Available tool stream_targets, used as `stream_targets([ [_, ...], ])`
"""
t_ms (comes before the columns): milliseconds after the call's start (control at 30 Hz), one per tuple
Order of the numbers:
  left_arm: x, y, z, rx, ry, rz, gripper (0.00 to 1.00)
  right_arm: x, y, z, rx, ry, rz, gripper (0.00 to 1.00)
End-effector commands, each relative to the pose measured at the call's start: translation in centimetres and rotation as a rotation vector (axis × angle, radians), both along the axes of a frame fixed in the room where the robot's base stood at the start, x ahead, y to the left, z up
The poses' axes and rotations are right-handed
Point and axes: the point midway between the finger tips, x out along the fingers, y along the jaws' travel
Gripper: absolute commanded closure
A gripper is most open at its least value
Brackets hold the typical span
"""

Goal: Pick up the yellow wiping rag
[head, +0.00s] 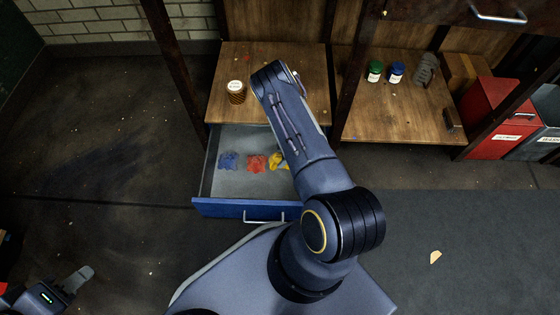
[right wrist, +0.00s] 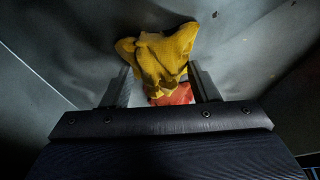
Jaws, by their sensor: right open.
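The yellow rag (head: 276,159) lies crumpled in the open drawer (head: 251,189), partly hidden by my right arm in the head view. In the right wrist view the yellow rag (right wrist: 160,55) is straight ahead, its lower part between the open fingers of my right gripper (right wrist: 160,76). The fingers stand apart on either side, and I see no grip on it. A red rag (head: 256,163) lies beside it, and a blue rag (head: 228,161) is further left. My left gripper (head: 76,283) is at the lower left of the head view, far from the drawer; its jaw opening is unclear.
The right shelf has a green jar (head: 375,71) and a blue jar (head: 396,73). A red bin (head: 489,121) stands at right.

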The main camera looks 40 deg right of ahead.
Motion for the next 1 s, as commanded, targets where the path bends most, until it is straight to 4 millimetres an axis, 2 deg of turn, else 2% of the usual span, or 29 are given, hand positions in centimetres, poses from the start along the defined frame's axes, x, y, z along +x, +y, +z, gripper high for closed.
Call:
stream_targets([
  [167,0.0,0.0,0.1,0.0,0.0,0.0,0.64,0.0,0.0,0.1,-0.001,-0.001,0.0,0.47],
  [533,0.0,0.0,0.1,0.0,0.0,0.0,0.64,0.0,0.0,0.1,-0.001,-0.001,0.0,0.95],
  [833,0.0,0.0,0.2,0.0,0.0,0.0,0.64,0.0,0.0,0.3,-0.001,-0.001,0.0,0.95],
  [1000,0.0,0.0,0.8,0.0,0.0,0.0,0.64,0.1,0.0,1.4,-0.001,-0.001,0.0,0.95],
])
